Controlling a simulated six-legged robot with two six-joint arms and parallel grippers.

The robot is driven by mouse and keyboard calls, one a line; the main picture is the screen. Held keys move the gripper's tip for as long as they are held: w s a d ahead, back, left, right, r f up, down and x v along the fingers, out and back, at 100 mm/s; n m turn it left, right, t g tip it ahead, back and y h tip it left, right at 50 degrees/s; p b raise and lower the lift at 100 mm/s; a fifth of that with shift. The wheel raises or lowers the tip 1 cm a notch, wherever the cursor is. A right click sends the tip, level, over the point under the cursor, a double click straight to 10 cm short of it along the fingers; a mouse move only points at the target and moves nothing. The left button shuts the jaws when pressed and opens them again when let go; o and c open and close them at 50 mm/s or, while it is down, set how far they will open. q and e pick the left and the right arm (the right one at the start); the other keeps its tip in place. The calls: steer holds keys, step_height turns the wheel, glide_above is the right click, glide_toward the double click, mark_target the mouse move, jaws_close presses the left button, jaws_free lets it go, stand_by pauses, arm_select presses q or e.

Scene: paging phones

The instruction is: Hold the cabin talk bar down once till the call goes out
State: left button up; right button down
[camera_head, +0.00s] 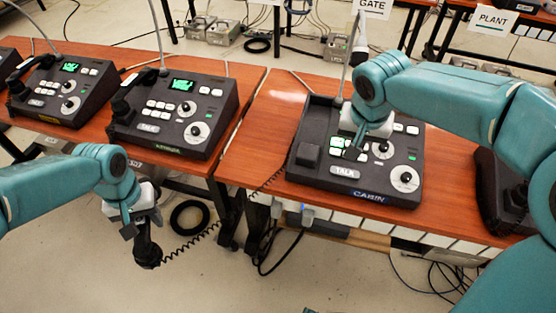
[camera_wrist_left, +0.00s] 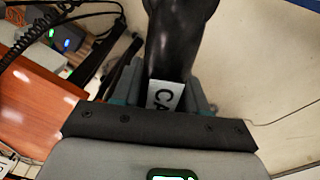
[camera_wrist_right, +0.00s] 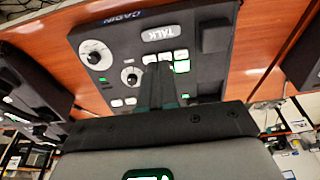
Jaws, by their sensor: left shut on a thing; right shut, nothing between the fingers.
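The black cabin console (camera_head: 300,173), labelled CABIN, sits on the right wooden table. Its white talk bar (camera_head: 345,172), marked TALK, is near the front edge; it also shows in the right wrist view (camera_wrist_right: 160,33). My right gripper (camera_head: 353,152) is shut and empty over the console's keys, just behind the talk bar, beside a green-lit key (camera_wrist_right: 181,66). Whether its tips touch a key I cannot tell. My left gripper (camera_head: 141,215) is shut on the black handset (camera_head: 147,250), held off the table front. The handset's label (camera_wrist_left: 165,97) begins "CA". The console's screen is hidden by my right arm.
Two similar consoles (camera_head: 172,115) (camera_head: 65,92) stand on the left table with green screens and talk bars. Another console (camera_head: 500,190) is partly hidden at right. Cables lie on the floor.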

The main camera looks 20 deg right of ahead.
mark_target(345, 173)
steer(key=x, duration=1.4)
steer(key=shift+f, duration=0.1)
